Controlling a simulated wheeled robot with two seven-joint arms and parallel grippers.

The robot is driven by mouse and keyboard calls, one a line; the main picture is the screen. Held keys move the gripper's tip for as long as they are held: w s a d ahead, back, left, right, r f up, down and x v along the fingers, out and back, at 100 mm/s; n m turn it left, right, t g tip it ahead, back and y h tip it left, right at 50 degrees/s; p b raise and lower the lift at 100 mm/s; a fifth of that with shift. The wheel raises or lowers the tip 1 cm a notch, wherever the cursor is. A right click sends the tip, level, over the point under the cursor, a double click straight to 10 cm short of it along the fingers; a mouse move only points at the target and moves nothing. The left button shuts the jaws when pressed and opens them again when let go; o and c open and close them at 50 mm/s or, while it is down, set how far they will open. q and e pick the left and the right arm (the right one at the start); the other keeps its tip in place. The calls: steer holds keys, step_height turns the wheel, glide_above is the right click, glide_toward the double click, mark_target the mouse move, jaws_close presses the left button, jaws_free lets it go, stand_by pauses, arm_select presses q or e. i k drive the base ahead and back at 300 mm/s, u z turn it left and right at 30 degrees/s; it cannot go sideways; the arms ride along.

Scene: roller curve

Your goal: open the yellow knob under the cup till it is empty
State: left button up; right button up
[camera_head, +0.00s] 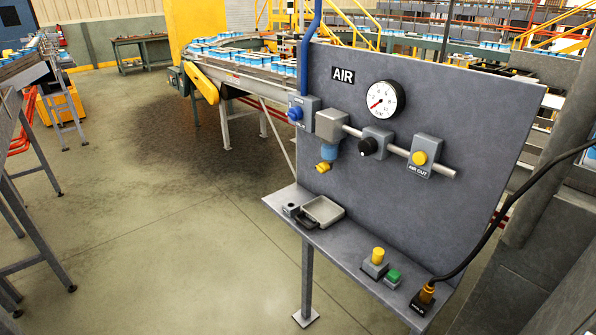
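A small blue cup (328,151) hangs under a grey block (332,125) on the left part of the grey AIR panel. The yellow knob (323,167) sits directly below the cup. How much is inside the cup is too small to tell. Neither of my grippers shows in the head view.
The panel (450,115) carries a pressure gauge (382,99), a blue knob (295,113), a black knob (368,146) and a yellow AIR OUT button (420,157). A shelf below holds a grey tray (323,210), a yellow button (378,254) and a green button (393,275). Open floor lies left.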

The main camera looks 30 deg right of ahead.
mark_target(323, 166)
steer(key=i, duration=2.95)
steer(key=z, duration=3.95)
